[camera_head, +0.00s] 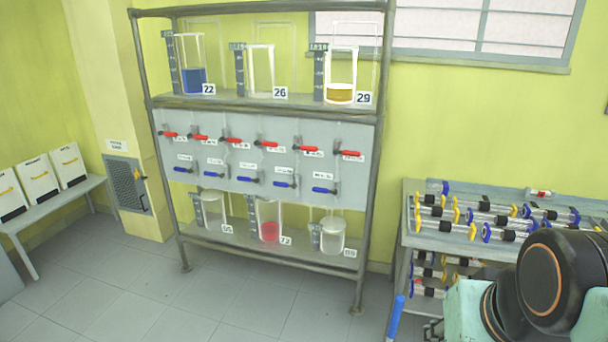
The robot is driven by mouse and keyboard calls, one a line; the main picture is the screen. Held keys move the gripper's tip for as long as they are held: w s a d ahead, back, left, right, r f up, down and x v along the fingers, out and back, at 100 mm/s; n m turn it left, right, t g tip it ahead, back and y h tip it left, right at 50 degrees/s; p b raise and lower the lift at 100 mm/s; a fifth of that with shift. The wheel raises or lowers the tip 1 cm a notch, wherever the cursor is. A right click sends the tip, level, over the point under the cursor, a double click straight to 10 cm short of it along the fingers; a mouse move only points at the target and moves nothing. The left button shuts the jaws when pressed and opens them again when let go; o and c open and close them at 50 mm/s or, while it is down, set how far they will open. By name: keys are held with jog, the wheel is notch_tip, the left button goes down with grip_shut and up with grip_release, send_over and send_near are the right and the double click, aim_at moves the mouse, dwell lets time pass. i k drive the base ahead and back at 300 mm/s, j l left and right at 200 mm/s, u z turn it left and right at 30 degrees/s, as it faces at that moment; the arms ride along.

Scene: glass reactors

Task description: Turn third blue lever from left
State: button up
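A row of several blue levers runs along the lower part of a grey panel (225,200) on a metal rack. The third blue lever from the left (248,181) lies roughly level, near a small white label. The first blue lever (182,170) and second blue lever (213,175) are to its left, and more blue levers, one here (284,185), are to its right. Part of my arm shows at the bottom right, far from the panel. My gripper cannot be seen.
Red levers (265,144) line the panel above the blue ones. Glass vessels stand on the upper shelf (225,101) and lower shelf. A bench (412,200) with capped tubes is at right, white boxes (37,181) at left. The floor (110,300) before the rack is clear.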

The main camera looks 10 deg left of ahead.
aim_at(244, 179)
jog(key=i+j+u, duration=0.25)
jog(key=i+j, duration=0.15)
jog(key=i+j+u, duration=0.3)
jog(key=i, duration=0.25)
jog(key=i+j+u, duration=0.25)
jog(key=i, duration=0.25)
